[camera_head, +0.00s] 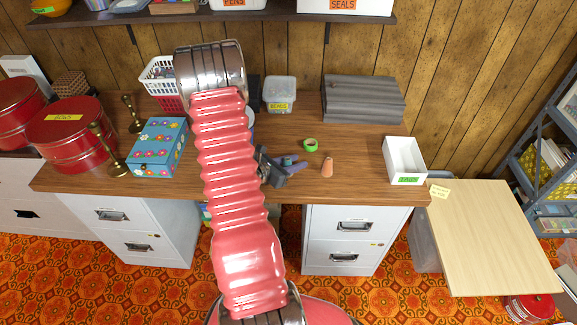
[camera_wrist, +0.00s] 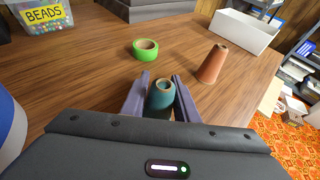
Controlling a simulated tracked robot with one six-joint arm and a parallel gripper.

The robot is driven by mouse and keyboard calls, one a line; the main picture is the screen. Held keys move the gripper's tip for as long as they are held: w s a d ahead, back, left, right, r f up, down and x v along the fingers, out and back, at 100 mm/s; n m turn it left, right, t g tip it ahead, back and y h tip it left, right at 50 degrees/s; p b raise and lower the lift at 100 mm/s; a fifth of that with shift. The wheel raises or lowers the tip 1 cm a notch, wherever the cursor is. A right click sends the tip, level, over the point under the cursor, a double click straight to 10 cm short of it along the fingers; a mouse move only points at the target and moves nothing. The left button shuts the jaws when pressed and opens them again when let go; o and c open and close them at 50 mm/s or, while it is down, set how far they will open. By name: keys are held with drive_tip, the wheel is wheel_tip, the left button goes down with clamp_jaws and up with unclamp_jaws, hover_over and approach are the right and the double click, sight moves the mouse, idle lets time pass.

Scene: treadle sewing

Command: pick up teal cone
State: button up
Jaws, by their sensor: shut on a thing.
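The teal cone (camera_wrist: 160,98) stands between the two purple-grey fingers of my gripper (camera_wrist: 160,100) in the wrist view, its narrow brownish top toward the camera. The fingers press on it from both sides. I cannot tell whether the cone's base touches the desk.
A green tape ring (camera_head: 310,145) and a terracotta cone (camera_head: 327,167) are on the desk close by. A white box (camera_head: 404,161) stands at the right end. A beads tub (camera_head: 280,94) and grey boards (camera_head: 363,99) are at the back. A flowered box (camera_head: 159,147) is left.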

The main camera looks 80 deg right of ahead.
wheel_tip(320, 180, up, 10)
idle(0.9)
drive_tip(key=shift+s, duration=0.1)
idle(0.5)
